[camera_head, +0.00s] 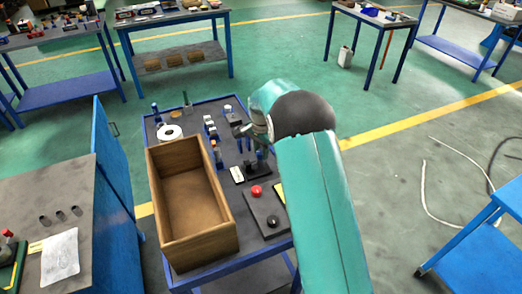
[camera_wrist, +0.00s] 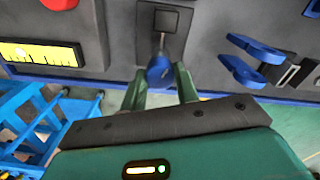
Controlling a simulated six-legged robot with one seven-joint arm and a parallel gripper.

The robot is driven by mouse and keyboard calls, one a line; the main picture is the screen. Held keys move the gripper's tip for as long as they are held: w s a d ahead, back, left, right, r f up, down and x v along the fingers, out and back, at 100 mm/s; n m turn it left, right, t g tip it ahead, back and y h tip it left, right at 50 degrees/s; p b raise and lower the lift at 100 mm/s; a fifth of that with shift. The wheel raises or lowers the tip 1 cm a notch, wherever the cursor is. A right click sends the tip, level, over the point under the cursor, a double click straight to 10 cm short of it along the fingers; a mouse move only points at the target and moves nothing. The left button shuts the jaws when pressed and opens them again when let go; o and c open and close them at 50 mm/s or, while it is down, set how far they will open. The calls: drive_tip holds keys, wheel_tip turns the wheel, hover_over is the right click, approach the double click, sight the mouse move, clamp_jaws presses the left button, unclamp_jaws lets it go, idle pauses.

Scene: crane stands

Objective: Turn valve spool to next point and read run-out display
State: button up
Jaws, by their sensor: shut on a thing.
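In the wrist view my gripper (camera_wrist: 159,78) has its two green fingers on either side of a blue rounded piece (camera_wrist: 158,68) and is shut on it. A thin stem runs from this piece to a grey block with a small dark square face (camera_wrist: 166,20). I cannot tell whether the blue piece belongs to the valve spool, nor whether the square is the run-out display; no reading shows. In the head view my arm covers part of the cart (camera_head: 206,268), and my fingers are not clear there.
An open wooden box (camera_head: 160,200) fills the cart's left side. A red button (camera_head: 256,191) and a black knob (camera_head: 272,221) sit near its front right. Blue forked parts (camera_wrist: 245,62) stand right of my fingers. A blue cabinet (camera_head: 118,215) stands close left. Cables (camera_head: 432,200) lie on the floor at right.

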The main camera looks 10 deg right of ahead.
drive_tip(key=n, duration=0.6)
drive_tip(key=shift+n, duration=0.4)
drive_tip(key=n, duration=0.3)
drive_tip(key=shift+n, duration=0.3)
drive_tip(key=n, duration=0.3)
drive_tip(key=shift+n, duration=0.3)
drive_tip(key=n, duration=0.4)
drive_tip(key=shift+n, duration=2.4)
drive_tip(key=o, duration=1)
drive_tip(key=shift+r, duration=0.1)
